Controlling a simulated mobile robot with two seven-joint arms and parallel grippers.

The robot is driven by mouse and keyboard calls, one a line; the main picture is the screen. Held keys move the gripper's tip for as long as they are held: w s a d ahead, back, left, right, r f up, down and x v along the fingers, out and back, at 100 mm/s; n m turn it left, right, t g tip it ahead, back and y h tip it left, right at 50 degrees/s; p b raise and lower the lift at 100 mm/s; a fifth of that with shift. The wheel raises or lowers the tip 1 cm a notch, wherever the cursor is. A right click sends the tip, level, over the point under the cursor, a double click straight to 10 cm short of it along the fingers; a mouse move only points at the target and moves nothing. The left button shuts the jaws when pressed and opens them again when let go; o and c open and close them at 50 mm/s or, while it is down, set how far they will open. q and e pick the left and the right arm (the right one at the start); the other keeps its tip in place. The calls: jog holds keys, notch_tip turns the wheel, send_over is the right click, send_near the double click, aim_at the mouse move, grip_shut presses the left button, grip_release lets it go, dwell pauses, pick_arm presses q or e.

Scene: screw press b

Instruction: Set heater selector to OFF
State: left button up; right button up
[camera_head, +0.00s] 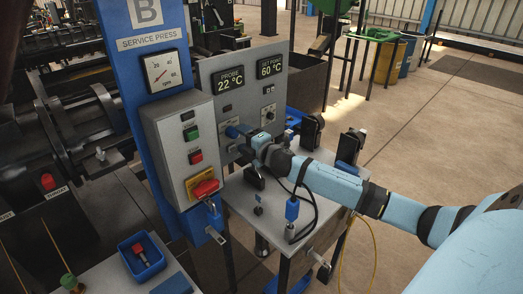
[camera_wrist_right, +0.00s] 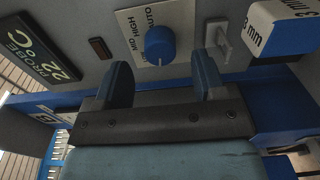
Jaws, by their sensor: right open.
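The heater selector is a round blue knob (camera_wrist_right: 160,45) on a pale label plate with MID, HIGH and AUTO readable, in the right wrist view. Other lettering is partly hidden, and I cannot tell which mark it points to. My right gripper (camera_wrist_right: 164,84) is open, with its two blue fingers apart on either side of the knob's line and a little short of it; nothing is between them. In the head view my right gripper (camera_head: 236,131) is at the lower left of the grey heater panel (camera_head: 243,95) and hides the knob. My left gripper is not in view.
The panel has a PROBE display (camera_head: 230,79) reading 22 °C and a SET POINT display (camera_head: 270,68) reading 60 °C. A grey switch box (camera_head: 180,150) with a red handle (camera_head: 206,188) stands close left.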

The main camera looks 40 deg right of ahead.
jog(key=s, duration=1)
jog(key=shift+s+d+b, duration=0.25)
jog(key=shift+d+b, duration=0.15)
